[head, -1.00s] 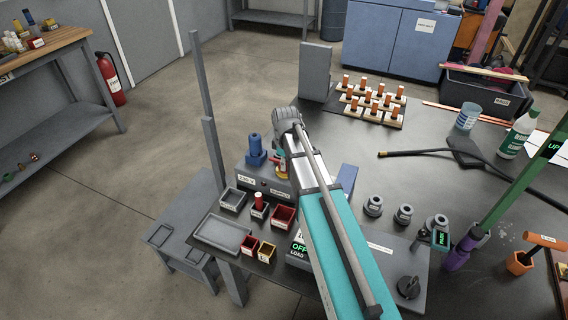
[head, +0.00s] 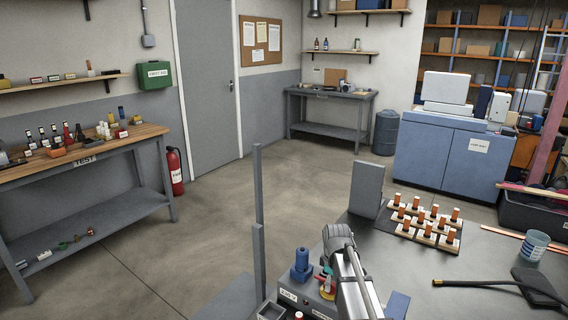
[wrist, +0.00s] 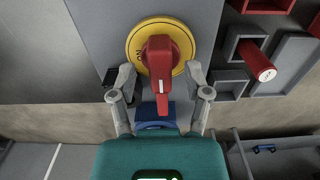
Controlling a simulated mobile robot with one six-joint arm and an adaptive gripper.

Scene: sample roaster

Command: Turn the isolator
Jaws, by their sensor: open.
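The isolator is a red rotary handle (wrist: 161,60) on a round yellow plate (wrist: 138,36), fixed to a grey panel in the wrist view. The handle's narrow end, with a white mark, points down the picture. My gripper (wrist: 160,80) is open, with one finger on each side of the handle's lower part. I cannot tell whether either finger touches it. In the head view, the isolator (head: 327,283) is a small red and yellow patch partly hidden by my wrist. A blue post (head: 302,265) stands to its left; blue also shows between my fingers in the wrist view.
Grey and red trays (wrist: 245,48) with a red cylinder (wrist: 258,62) lie right of the isolator in the wrist view. In the head view, a grey upright plate (head: 366,189) and a rack of orange-topped pegs (head: 425,220) stand farther back on the bench.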

